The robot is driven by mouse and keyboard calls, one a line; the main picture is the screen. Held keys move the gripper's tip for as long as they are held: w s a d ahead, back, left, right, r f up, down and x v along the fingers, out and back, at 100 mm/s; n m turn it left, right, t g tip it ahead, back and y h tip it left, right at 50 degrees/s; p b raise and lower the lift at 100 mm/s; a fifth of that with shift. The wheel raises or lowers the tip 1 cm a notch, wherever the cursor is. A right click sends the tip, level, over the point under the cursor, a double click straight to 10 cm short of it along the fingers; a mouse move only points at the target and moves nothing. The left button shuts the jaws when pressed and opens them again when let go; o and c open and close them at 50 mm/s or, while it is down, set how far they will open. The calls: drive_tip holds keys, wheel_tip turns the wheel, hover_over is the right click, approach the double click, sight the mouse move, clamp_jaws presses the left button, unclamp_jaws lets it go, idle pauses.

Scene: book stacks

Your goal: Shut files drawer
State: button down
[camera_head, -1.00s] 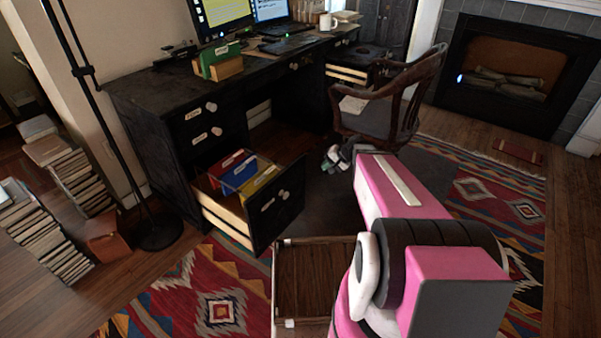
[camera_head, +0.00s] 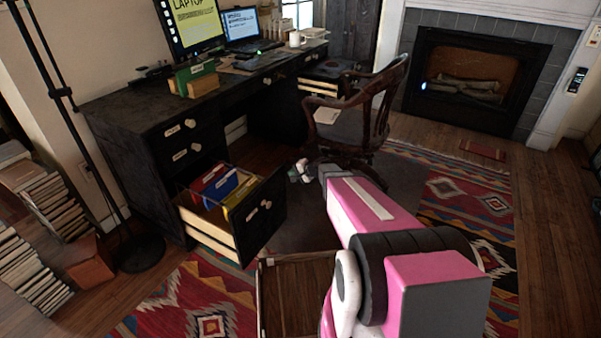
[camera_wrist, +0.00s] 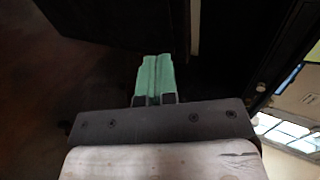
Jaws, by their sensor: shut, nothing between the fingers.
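The files drawer (camera_head: 262,216) is the black bottom drawer at the near left of the desk, and it stands well open. Its pale wooden side shows, with red, blue and yellow folders (camera_head: 217,186) inside. My pink arm reaches forward to the right of the drawer front in the head view. Dark surfaces lie beyond the fingers; I cannot tell which is the drawer.
The black desk (camera_head: 130,103) carries monitors, a mug and a green file holder. A wooden chair (camera_head: 350,125) stands beyond my arm. A lamp base (camera_head: 141,253) and book stacks (camera_head: 50,200) are at left. The patterned rug (camera_head: 480,235) is open at right.

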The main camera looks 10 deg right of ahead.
sight(279, 171)
drive_tip(key=shift+w+a+f, duration=0.15)
drive_tip(key=shift+w+a, duration=0.65)
drive_tip(key=shift+a, duration=0.2)
drive_tip(key=shift+w+a+f, duration=0.1)
drive_tip(key=shift+w+a, duration=0.65)
drive_tip(key=shift+a, duration=0.2)
drive_tip(key=shift+a, duration=0.1)
drive_tip(key=w+a, duration=1)
drive_tip(key=a, duration=0.3)
drive_tip(key=w+a, duration=1.1)
drive_tip(key=a, duration=0.3)
drive_tip(key=shift+w, duration=0.2)
drive_tip(key=shift+a, duration=0.1)
